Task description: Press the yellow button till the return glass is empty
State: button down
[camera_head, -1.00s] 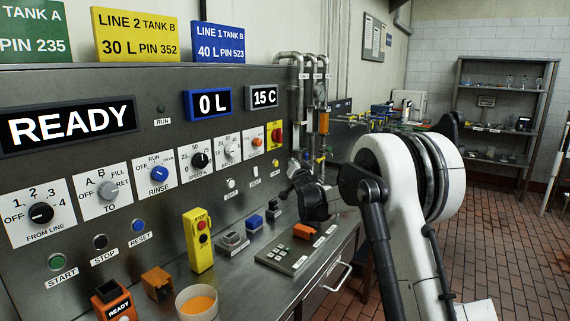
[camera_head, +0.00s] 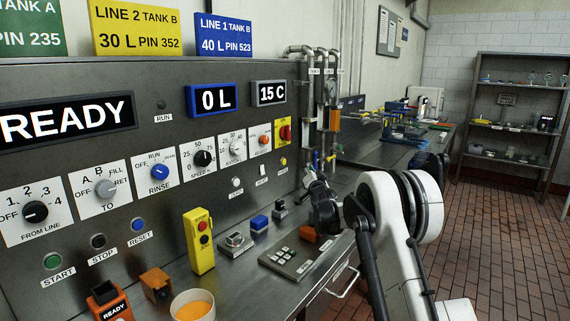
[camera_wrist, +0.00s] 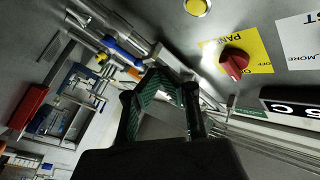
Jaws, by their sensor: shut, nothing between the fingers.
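The yellow button (camera_head: 283,162) is on the steel panel below the red knob. It also shows at the top edge of the wrist view (camera_wrist: 198,7). My gripper (camera_head: 311,178) is in front of the panel's right end near the pipes, to the right of the button and apart from it. Its dark fingers also show in the wrist view (camera_wrist: 170,100), shut and empty. A glass tube with orange liquid (camera_head: 335,119) stands among the pipes; I cannot tell whether it is the return glass. A white cup (camera_head: 193,306) holds orange liquid on the bench.
A red knob on a yellow plate (camera_head: 285,132) is above the button. Several metal pipes (camera_head: 318,75) rise beside the panel. A yellow stop pendant (camera_head: 199,240) and a keypad (camera_head: 290,259) are on the bench.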

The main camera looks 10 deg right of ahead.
aim_at(284, 162)
jog(key=w+a, duration=0.6)
jog(key=shift+p, duration=0.4)
jog(key=shift+w+a, duration=0.1)
jog(key=shift+a, duration=0.05)
dwell(1.3)
jog(key=shift+w+a, duration=0.25)
jog(key=shift+w+a+b, duration=0.3)
jog(key=shift+a, duration=0.05)
dwell(1.0)
jog(key=shift+d, duration=0.1)
jog(key=shift+s+d, duration=0.5)
jog(key=shift+s, duration=0.1)
jog(key=shift+b, duration=0.3)
